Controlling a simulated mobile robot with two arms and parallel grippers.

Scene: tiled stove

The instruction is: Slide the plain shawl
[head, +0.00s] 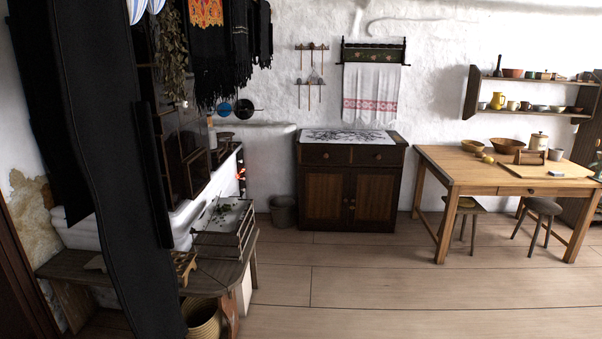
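Several dark shawls hang in a row at the upper left. One has orange embroidery (206,12) and a black fringe. Plain black shawls (240,45) hang beside it to the right, with fringed lower ends. A long, plain black shape (110,140), which looks like cloth, fills the near left from top to bottom. I cannot tell for certain whether it is the plain shawl. It hides part of the stove and the wall behind. Neither of my grippers can be made out in the head view.
The tiled stove (190,215) with its wooden bench (215,275) stands at left, a wicker basket (203,318) below. A dark cabinet (350,185) stands at the back wall. A wooden table (480,180) with stools is at right. The middle floor (400,295) is clear.

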